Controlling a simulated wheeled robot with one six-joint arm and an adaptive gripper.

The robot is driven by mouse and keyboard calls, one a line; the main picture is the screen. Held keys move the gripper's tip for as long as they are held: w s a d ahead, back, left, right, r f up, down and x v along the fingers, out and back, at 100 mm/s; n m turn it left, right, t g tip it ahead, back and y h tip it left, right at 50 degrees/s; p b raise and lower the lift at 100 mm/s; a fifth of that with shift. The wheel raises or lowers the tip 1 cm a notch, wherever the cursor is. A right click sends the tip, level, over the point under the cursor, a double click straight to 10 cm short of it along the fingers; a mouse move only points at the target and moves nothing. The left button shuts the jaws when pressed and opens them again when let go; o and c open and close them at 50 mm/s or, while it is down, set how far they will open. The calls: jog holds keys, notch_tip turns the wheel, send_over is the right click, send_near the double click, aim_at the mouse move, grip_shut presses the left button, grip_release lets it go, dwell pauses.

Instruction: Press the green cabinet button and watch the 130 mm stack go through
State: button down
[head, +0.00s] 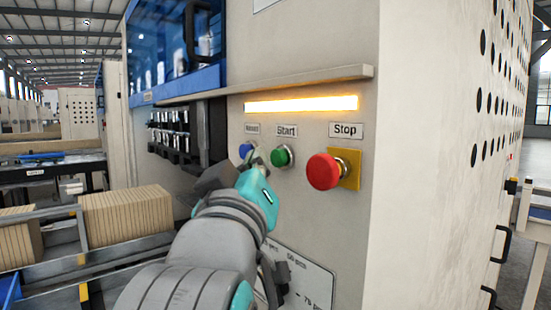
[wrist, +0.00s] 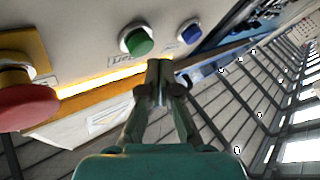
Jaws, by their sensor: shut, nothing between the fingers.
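The green button (head: 283,156), labelled Start, sits on the beige cabinet front; in the wrist view the green button (wrist: 138,41) shows above and left of my fingertips. My gripper (head: 254,160) is shut and empty, its tips close to the panel between the green and blue buttons in the head view. In the wrist view my gripper (wrist: 160,68) shows a visible gap to the green button. I cannot tell which is 130 mm.
A blue button (head: 246,149) is left of the green one. A red Stop button (head: 323,171) on a yellow plate (head: 349,169) is to the right. A lit amber strip (head: 302,103) runs above, under a protruding ledge (head: 290,83). Conveyor rails lie at lower left.

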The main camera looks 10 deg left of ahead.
jog(key=shift+w+d, duration=0.1)
jog(key=shift+w, duration=0.05)
dwell(0.3)
jog(key=shift+w+d, duration=0.15)
jog(key=shift+w, duration=0.05)
jog(key=shift+w+d, duration=0.35)
jog(key=shift+w, duration=0.1)
dwell(1.0)
dwell(0.4)
jog(key=shift+s+a, duration=0.6)
jog(key=shift+s, duration=0.2)
jog(key=shift+s+a, duration=0.8)
jog(key=shift+s, duration=0.2)
jog(key=shift+s+a, duration=0.75)
jog(key=shift+s, duration=0.2)
